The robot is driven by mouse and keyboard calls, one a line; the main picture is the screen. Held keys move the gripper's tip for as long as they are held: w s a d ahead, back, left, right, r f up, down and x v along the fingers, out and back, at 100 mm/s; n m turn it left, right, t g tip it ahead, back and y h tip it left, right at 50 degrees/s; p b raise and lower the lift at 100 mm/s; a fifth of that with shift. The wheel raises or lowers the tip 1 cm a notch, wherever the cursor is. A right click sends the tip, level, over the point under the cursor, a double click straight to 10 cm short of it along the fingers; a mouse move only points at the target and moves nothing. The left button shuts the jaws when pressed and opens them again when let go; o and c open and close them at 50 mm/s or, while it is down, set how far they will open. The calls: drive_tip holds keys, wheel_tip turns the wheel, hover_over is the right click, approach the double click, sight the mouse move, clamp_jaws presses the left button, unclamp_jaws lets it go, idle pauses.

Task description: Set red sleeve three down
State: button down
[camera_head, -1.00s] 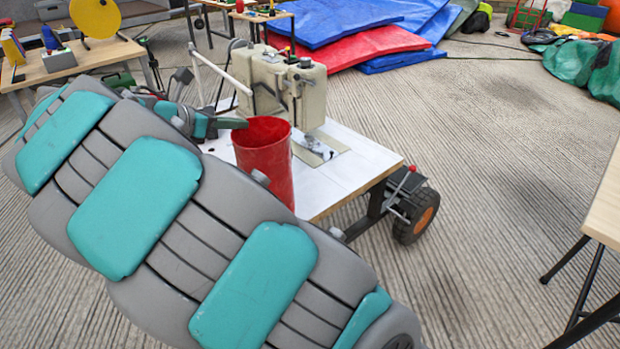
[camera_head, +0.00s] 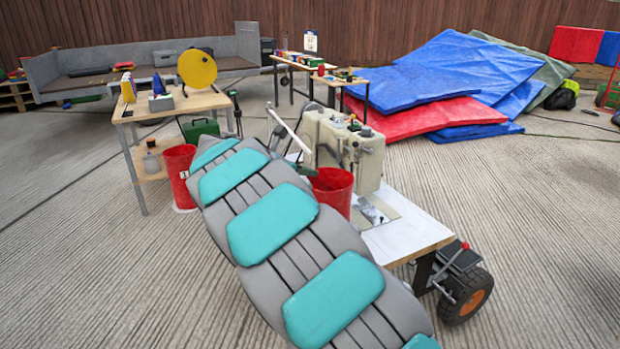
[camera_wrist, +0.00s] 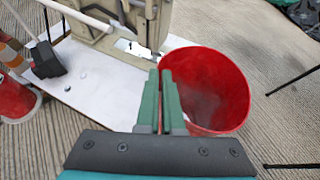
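My gripper (camera_wrist: 163,92) is closed on the near left rim of an open red sleeve (camera_wrist: 215,88) in the wrist view. One finger shows on either side of its thin wall. In the head view this held sleeve (camera_head: 333,188) is upright by the sewing machine, its lower part hidden behind my arm. No number shows on it. Another red sleeve (camera_head: 180,176) stands on a white base on the floor at the left, with a small white tag I cannot read surely. A red shape at the left of the wrist view (camera_wrist: 14,98) appears to be this one.
A cream sewing machine (camera_head: 345,150) stands on a white-topped wheeled table (camera_head: 408,232). A wooden table (camera_head: 195,102) with a yellow disc (camera_head: 197,68) is at the left. Blue and red mats (camera_head: 430,75) lie behind. Floor at the right and lower left is clear.

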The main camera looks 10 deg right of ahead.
sight(333, 187)
drive_tip(key=shift+w+d+f, duration=0.25)
drive_tip(key=shift+w+f, duration=0.7)
drive_tip(key=shift+w, duration=0.1)
drive_tip(key=shift+w+d+f, duration=0.2)
drive_tip(key=shift+w+f, duration=0.75)
drive_tip(key=shift+w, duration=0.05)
drive_tip(key=shift+f, duration=0.15)
drive_tip(key=c, duration=1.1)
unclamp_jaws()
drive_tip(key=shift+o, duration=0.2)
